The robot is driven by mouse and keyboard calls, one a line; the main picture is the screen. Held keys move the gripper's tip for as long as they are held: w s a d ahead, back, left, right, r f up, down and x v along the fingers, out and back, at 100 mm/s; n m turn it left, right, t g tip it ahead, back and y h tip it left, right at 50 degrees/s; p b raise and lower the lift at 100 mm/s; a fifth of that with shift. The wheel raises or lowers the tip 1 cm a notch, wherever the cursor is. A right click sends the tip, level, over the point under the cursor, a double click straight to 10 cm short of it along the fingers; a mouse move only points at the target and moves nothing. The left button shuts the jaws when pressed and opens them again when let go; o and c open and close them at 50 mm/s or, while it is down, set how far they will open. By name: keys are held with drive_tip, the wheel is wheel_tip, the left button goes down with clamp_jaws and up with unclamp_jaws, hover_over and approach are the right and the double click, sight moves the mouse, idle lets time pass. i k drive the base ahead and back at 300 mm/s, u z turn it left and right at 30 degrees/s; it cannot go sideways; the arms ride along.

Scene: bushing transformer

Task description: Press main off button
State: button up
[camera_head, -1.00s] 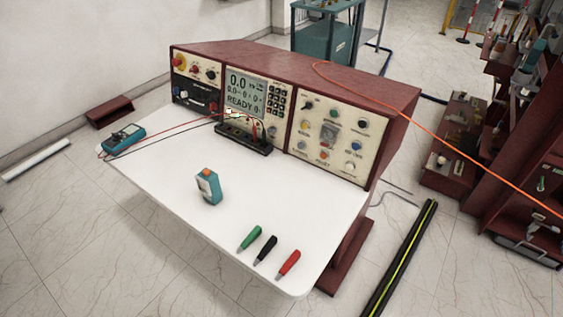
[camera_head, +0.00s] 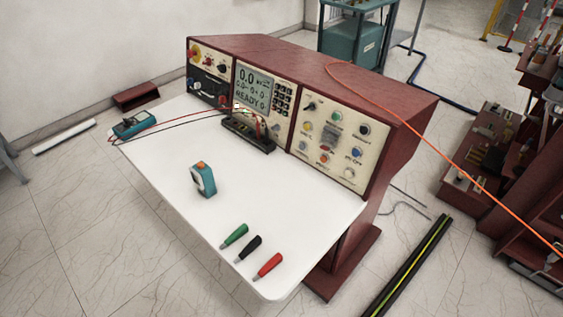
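A dark red control console (camera_head: 372,84) stands at the back of a white table. Its right panel (camera_head: 350,172) carries several knobs and buttons: a green one (camera_head: 308,115), a yellow one (camera_head: 306,127), a red one (camera_head: 326,148), an orange one (camera_head: 323,159) and a blue one (camera_head: 357,152). Its upper left panel has a red knob on yellow (camera_head: 194,54) and a smaller red button (camera_head: 209,62). The labels are too small to read, so I cannot tell which is the main off button. My gripper is not in view.
The white tabletop (camera_head: 275,220) holds a teal handheld device (camera_head: 203,180), a multimeter (camera_head: 134,124) and green (camera_head: 234,235), black (camera_head: 248,248) and red (camera_head: 268,266) probes. An orange cable (camera_head: 440,148) runs rightward from the console. Floor is open in front.

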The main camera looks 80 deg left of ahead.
sight(364, 129)
drive_tip(key=z, duration=0.2)
drive_tip(key=k, duration=0.2)
drive_tip(key=u, duration=3.2)
drive_tip(key=k, duration=0.6)
drive_tip(key=z, duration=0.25)
drive_tip(key=i, duration=0.35)
drive_tip(key=u, duration=0.05)
